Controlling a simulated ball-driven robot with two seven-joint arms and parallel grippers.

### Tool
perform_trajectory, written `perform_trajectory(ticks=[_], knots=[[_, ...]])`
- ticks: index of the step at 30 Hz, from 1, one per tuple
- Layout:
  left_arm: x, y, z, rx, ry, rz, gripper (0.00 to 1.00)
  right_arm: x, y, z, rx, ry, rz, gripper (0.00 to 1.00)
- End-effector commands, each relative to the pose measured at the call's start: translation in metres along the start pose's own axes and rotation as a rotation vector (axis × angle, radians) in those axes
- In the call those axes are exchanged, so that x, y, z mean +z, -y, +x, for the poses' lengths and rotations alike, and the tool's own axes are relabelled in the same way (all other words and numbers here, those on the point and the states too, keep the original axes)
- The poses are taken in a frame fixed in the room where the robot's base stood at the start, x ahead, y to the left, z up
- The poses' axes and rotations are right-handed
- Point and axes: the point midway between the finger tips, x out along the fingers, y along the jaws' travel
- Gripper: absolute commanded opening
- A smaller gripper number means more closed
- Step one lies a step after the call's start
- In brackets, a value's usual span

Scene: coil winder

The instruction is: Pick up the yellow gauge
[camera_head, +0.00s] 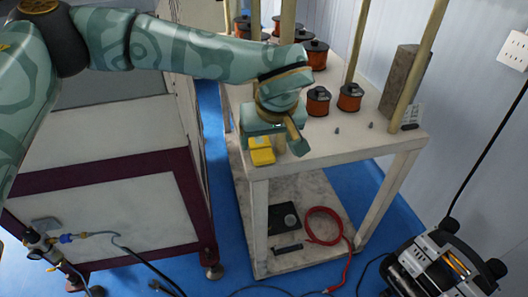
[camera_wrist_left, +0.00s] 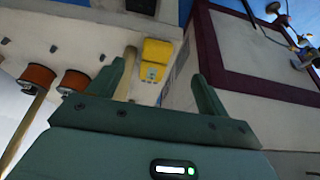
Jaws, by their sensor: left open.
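The yellow gauge (camera_head: 261,150) lies at the front left edge of the white cart's top (camera_head: 330,150). It also shows in the left wrist view (camera_wrist_left: 154,60), ahead of the fingers and seen between them. My left gripper (camera_head: 273,143) is over that corner of the cart, its fingers apart and nothing visible between them. In the left wrist view my left gripper (camera_wrist_left: 158,72) has one finger on each side of the gauge in the picture. I cannot tell how much height separates them. My right gripper is not in view.
Copper wire spools (camera_head: 318,101) and wooden posts (camera_head: 357,40) stand on the cart; one post (camera_wrist_left: 124,75) shows beside a finger. A grey block (camera_head: 398,82) stands at right. A red hose (camera_head: 322,226) lies on the lower shelf. A white cabinet (camera_head: 110,215) stands left.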

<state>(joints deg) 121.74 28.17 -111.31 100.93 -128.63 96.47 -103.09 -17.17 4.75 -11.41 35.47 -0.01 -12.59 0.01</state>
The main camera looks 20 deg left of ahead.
Motion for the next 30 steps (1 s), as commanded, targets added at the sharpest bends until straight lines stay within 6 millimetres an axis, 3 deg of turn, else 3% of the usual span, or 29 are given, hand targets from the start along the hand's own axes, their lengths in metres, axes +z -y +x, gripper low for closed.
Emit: perform_trajectory(ticks=[1,3,11,18,28,30], knots=[[0.003,-0.001,0.021,-0.004,0.007,0.0,0.78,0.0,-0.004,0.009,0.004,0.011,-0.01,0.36],[0.002,-0.001,0.035,-0.003,0.007,-0.001,0.78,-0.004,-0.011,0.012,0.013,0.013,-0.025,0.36],[0.0,-0.001,0.057,0.001,0.003,-0.002,0.78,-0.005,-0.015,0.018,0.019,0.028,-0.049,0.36],[-0.004,-0.004,0.099,-0.002,0.008,-0.002,0.78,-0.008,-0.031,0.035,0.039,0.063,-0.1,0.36],[-0.006,-0.004,0.102,0.003,0.001,-0.003,0.78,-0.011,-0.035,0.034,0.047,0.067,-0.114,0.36],[-0.006,-0.004,0.102,0.003,0.001,-0.003,0.61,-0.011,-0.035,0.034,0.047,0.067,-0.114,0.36]])
